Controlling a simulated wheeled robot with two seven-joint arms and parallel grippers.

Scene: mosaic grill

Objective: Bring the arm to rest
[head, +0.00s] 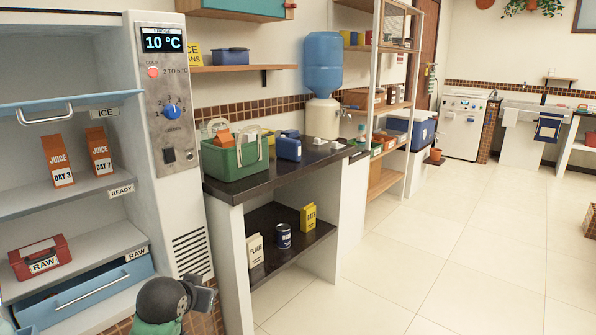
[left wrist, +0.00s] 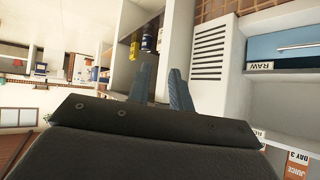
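My left arm shows at the bottom of the head view, with its left gripper (head: 205,297) in front of the fridge's lower right corner and pointing right. In the left wrist view the two fingers of this gripper (left wrist: 162,75) stand apart with nothing between them. The gripper is open and empty, and appears clear of the fridge and counter. My right arm and right gripper are in neither view.
The open fridge (head: 168,100) is at left, holding juice cartons (head: 58,161) and a red raw box (head: 40,258). A dark counter (head: 285,170) beside it carries a green basket (head: 235,158). Flour (head: 255,250), a can (head: 284,236) and a yellow box (head: 308,217) sit below. The tiled floor at right is clear.

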